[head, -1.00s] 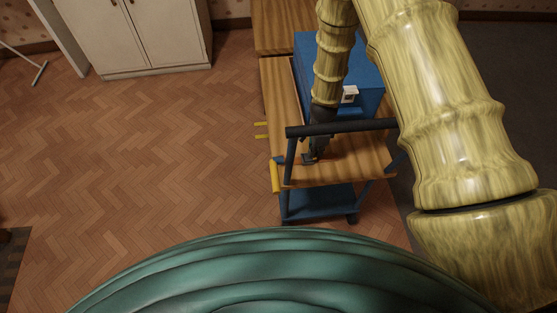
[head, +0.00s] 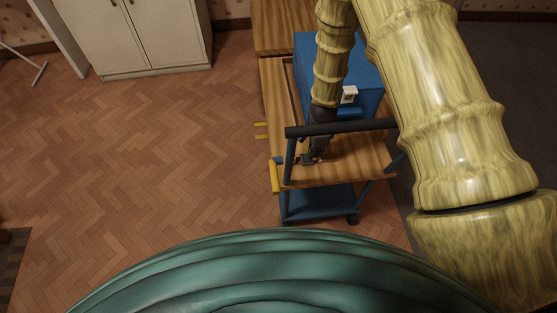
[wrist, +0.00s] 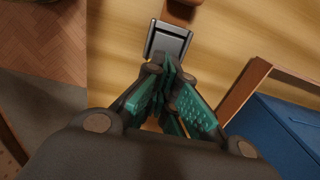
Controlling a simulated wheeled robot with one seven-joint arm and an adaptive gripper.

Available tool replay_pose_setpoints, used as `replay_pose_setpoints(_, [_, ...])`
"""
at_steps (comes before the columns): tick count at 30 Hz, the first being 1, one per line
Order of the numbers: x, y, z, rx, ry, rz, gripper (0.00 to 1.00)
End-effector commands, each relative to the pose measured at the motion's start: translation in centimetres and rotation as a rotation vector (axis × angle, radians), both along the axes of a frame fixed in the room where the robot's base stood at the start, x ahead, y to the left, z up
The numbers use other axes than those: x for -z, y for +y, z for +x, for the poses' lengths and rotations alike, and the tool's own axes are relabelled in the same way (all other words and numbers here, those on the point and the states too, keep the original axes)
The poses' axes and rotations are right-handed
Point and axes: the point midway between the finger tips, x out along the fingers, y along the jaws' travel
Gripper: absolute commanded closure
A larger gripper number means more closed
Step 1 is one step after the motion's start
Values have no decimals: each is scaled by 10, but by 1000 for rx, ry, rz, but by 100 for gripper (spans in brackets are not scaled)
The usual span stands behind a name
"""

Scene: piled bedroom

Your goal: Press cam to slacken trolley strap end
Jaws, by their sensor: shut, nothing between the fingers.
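A grey metal cam buckle (wrist: 168,42) lies on the trolley's wooden top, with a brown strap (wrist: 184,12) running from its far end. It also shows small and partly covered in the head view (head: 307,160). My gripper (wrist: 169,66) is shut and empty, its teal-padded fingers together at the near edge of the cam buckle. I cannot tell whether the tips touch it. In the head view my gripper (head: 313,157) points down at the trolley top (head: 350,165), behind the dark handle bar. The fingers hide part of the buckle's near edge.
A blue box (head: 365,75) stands on the trolley behind my gripper; its side also shows in the wrist view (wrist: 285,130), beside a wooden rim (wrist: 245,88). The dark handle bar (head: 350,128) crosses the trolley's near end. The parquet floor (head: 140,150) at left is clear.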

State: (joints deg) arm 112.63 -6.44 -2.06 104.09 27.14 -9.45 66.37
Motion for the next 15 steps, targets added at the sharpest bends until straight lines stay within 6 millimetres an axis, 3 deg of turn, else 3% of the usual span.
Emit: replay_pose_setpoints(15, [-1, 6, -2, -4, 3, 7, 100])
